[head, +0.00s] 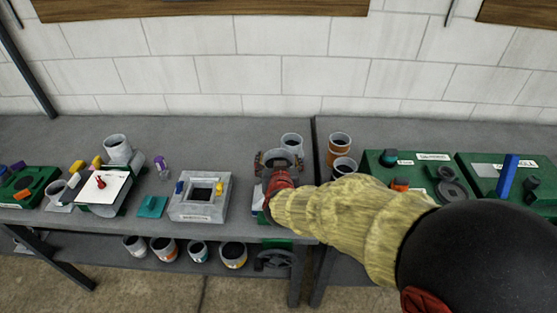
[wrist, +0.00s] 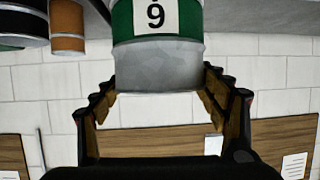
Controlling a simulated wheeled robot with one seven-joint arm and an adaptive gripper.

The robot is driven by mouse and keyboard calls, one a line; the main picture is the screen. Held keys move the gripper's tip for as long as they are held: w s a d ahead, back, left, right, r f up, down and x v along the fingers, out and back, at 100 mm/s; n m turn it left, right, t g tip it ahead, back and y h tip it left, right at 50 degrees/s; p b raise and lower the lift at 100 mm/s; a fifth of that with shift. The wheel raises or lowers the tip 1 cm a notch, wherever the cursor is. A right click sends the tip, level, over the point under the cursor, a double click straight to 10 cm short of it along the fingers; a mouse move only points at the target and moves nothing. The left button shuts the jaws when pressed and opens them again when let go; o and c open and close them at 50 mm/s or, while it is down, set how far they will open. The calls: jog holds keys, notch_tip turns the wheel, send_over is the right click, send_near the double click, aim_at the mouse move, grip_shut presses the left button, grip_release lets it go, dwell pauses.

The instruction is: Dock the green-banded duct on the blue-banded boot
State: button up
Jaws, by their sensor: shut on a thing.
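My gripper (head: 279,163) is over the front right part of the left bench, near the gap between the benches. It is shut on a grey duct (head: 281,157). In the wrist view the duct (wrist: 158,66) shows a green band with a white label reading 9, and the finger pads stand on both sides of its bare grey end. My gripper and arm hide much of what lies under the duct, so I cannot tell whether it touches anything. I cannot pick out the blue-banded boot with certainty. A can with a blue-teal band (head: 198,254) stands on the lower shelf.
Behind the duct stands a grey can (head: 291,144). Orange-banded (head: 339,148) and dark-mouthed (head: 343,169) cans stand to the right. A grey box with a square opening (head: 187,210) sits left, beside a teal block (head: 152,207). Green machines (head: 410,160) fill the right bench.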

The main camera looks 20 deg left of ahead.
jog(key=shift+f, duration=0.35)
jog(key=o, duration=1.5)
jog(key=shift+f, duration=0.1)
jog(key=shift+p+v, duration=0.3)
jog(key=shift+v, duration=0.65)
jog(key=p+v, duration=0.4)
jog(key=v, duration=0.5)
jog(key=shift+p, duration=0.35)
